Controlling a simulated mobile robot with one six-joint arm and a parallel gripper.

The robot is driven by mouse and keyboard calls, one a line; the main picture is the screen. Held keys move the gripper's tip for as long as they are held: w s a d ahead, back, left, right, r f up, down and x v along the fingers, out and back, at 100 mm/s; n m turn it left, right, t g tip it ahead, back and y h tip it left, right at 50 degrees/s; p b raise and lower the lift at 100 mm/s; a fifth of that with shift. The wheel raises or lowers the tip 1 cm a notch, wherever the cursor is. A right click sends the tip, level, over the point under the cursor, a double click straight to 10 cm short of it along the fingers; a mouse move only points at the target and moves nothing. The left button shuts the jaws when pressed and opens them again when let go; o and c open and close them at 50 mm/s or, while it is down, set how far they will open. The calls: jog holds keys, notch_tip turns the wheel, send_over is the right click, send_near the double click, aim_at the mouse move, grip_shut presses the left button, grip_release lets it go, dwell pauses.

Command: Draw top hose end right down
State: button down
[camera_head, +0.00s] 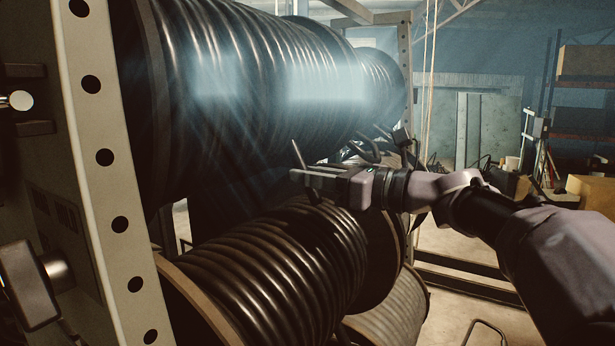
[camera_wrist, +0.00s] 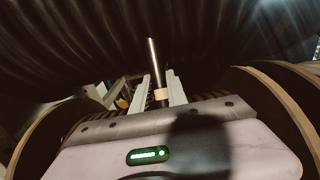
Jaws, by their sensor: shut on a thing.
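The top reel (camera_head: 235,90) is wound with dark, shiny hose and fills the upper left of the head view. My gripper (camera_head: 303,177) is in front of and below this reel. It is shut on the hose end (camera_head: 298,154), a thin dark length that sticks up above the fingers, slightly tilted. In the wrist view the hose end (camera_wrist: 153,60) stands between the two fingers (camera_wrist: 161,90), with a pale band (camera_wrist: 161,94) at finger level. Where the hose end joins the winding is not clear.
A lower reel (camera_head: 275,262) of dark hose with wooden flanges lies just below my gripper. A pale perforated rack post (camera_head: 105,170) stands at left, another (camera_head: 404,80) behind. Another reel (camera_head: 395,310) sits lower.

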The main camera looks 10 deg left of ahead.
aim_at(329, 248)
jog(key=d+f+b, duration=0.1)
jog(key=f+b, duration=0.1)
jog(key=f, duration=0.1)
jog(key=s+d+f+b, duration=0.1)
jog(key=f+b, duration=0.1)
jog(key=d+f+b, duration=0.2)
jog(key=f, duration=0.1)
jog(key=shift+s+d+f, duration=0.1)
jog(key=shift+s+f, duration=0.15)
jog(key=shift+f, duration=0.1)
jog(key=shift+r, duration=0.1)
jog(key=c, duration=1.6)
grip_release()
jog(key=shift+o, duration=1.4)
jog(key=shift+a, duration=0.2)
jog(key=shift+d, duration=0.2)
jog(key=b+v, duration=0.3)
jog(key=v, duration=1.4)
